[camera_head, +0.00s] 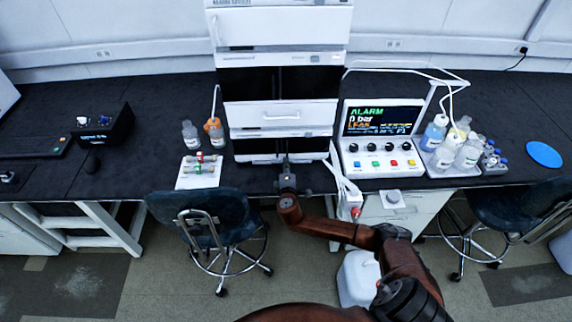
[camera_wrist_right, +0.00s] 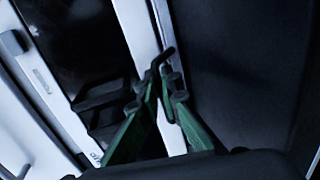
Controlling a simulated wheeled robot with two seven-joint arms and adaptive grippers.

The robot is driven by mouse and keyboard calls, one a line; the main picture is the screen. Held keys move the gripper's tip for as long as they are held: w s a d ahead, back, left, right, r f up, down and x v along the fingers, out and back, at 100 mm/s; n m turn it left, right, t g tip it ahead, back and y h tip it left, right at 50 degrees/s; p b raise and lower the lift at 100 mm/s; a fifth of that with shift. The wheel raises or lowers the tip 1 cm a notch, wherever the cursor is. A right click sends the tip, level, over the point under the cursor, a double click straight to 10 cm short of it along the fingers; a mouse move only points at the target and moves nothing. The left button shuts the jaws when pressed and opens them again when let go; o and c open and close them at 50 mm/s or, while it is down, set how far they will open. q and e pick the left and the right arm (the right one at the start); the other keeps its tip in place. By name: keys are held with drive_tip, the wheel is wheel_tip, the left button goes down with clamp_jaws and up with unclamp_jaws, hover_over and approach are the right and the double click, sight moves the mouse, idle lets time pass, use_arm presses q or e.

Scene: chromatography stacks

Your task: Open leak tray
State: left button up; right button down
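The white chromatography stack (camera_head: 280,112) stands on the black bench. At its foot is a thin white front strip (camera_head: 262,157), which looks like the leak tray; I see no clear gap showing it pulled out. My right gripper (camera_head: 286,166) is at this strip, right of its middle. In the right wrist view its green fingers (camera_wrist_right: 165,92) come close together at a white edge (camera_wrist_right: 146,38), with a small dark hooked part between or beside the tips. Whether they grip it is unclear. My left gripper is out of view.
A control box (camera_head: 380,140) with an ALARM and LEAK screen stands right of the stack, beside a tray of bottles (camera_head: 458,150). Bottles (camera_head: 190,135) and a white mat with small fittings (camera_head: 199,171) are at left. Chairs (camera_head: 205,215) stand before the bench.

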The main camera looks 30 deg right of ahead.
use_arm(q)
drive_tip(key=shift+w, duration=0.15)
use_arm(e)
drive_tip(key=shift+s+a, duration=0.25)
drive_tip(key=shift+s, duration=0.05)
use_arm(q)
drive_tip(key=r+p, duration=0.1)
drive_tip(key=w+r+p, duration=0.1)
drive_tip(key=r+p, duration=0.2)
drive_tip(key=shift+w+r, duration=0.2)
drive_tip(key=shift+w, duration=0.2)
use_arm(e)
drive_tip(key=f+v, duration=0.2)
drive_tip(key=v, duration=0.8)
drive_tip(key=shift+s+a, duration=0.35)
drive_tip(key=shift+s, duration=0.1)
drive_tip(key=shift+f, duration=0.1)
drive_tip(key=c, duration=2.4)
unclamp_jaws()
